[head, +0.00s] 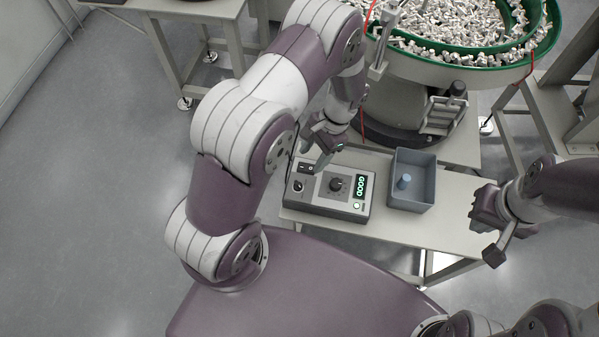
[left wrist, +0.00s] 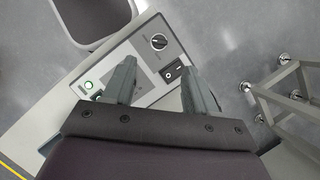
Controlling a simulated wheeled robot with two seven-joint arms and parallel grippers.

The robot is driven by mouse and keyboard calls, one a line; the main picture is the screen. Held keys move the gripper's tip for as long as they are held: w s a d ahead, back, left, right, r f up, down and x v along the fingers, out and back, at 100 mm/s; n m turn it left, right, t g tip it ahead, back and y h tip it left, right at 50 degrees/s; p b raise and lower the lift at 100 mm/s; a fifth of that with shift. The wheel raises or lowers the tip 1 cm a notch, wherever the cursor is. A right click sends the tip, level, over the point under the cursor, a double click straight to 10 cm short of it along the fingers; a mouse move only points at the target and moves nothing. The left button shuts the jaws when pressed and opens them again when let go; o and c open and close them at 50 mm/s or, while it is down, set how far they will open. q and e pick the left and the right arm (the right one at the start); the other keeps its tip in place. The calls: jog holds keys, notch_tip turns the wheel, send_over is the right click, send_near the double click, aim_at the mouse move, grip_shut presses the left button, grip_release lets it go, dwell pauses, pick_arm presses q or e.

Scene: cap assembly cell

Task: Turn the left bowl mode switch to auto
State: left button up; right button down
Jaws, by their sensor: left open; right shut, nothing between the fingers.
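The grey control box (head: 318,206) stands on the bench. Its left part has a small black rotary switch (head: 299,187) with a white pointer mark and, behind it, a black rocker switch (head: 305,168). In the left wrist view the rotary switch (left wrist: 158,41) lies just beyond the fingertips, and the rocker (left wrist: 172,70) shows between the fingers. The labels are too small to read. My left gripper (head: 318,160) is open above the box's rear left part; its fingers also show in the left wrist view (left wrist: 157,68), empty. My right gripper (head: 490,235) is shut and empty, right of the bench.
A green-rimmed feeder bowl (head: 480,55) full of small parts stands behind. Open floor lies at left.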

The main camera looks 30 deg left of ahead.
aim_at(298, 184)
pick_arm(q)
jog(key=p+x, duration=0.1)
jog(key=x, duration=1)
jog(key=shift+w+f, duration=0.1)
jog(key=shift+f, duration=0.15)
jog(key=c, duration=1.1)
